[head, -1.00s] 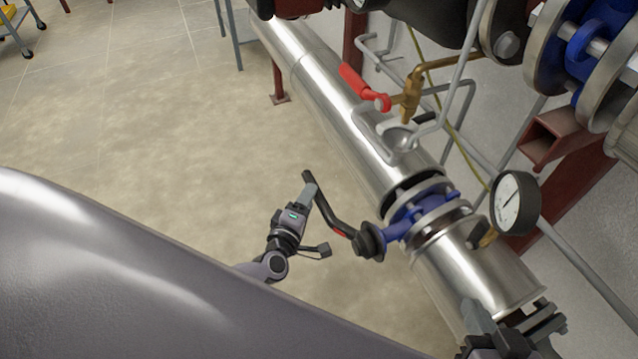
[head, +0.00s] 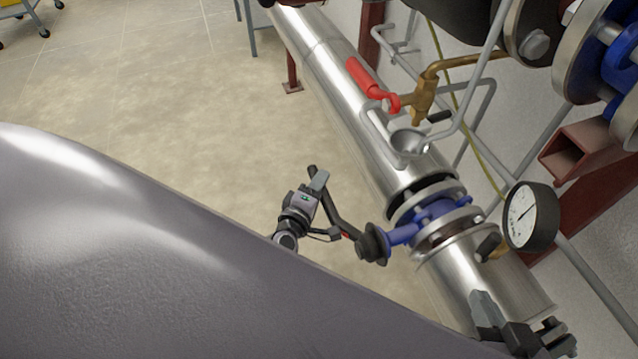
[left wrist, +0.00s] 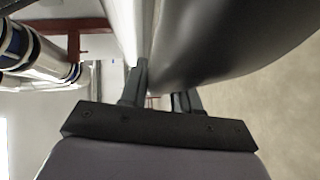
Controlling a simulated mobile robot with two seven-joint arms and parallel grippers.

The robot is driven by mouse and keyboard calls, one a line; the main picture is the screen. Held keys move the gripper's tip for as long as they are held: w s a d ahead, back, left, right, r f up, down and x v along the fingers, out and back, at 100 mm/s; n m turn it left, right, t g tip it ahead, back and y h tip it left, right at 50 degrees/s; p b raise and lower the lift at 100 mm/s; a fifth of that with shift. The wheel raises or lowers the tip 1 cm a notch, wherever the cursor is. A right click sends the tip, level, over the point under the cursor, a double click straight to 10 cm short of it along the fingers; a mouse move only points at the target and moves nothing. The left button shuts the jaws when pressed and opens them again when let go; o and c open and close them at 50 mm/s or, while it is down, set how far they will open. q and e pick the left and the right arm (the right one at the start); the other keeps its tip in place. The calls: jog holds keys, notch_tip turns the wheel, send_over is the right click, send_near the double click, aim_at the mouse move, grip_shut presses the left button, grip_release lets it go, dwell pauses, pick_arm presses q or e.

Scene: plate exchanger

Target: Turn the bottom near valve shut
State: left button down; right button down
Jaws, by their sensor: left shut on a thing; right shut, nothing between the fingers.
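The bottom near valve (head: 430,212) is a blue valve body clamped in the shiny pipe. Its black lever (head: 345,213) slants from the dark hub up and left to its tip, with a small red mark near the hub. My left gripper (head: 325,208) is at the lever's outer half, shut on it, with a finger on either side. In the left wrist view its two fingers (left wrist: 160,95) show against a large dark shape; the lever cannot be made out there. My right gripper (head: 485,312) is shut and empty beside the pipe at the bottom right.
A red-handled valve (head: 372,85) on brass piping sits above the pipe. A pressure gauge (head: 530,216) stands right of the blue valve. Dark red supports (head: 572,155) and grey rails are close on the right. The floor (head: 170,90) at left is open.

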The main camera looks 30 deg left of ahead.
pick_arm(q)
jog(key=shift+f, duration=0.3)
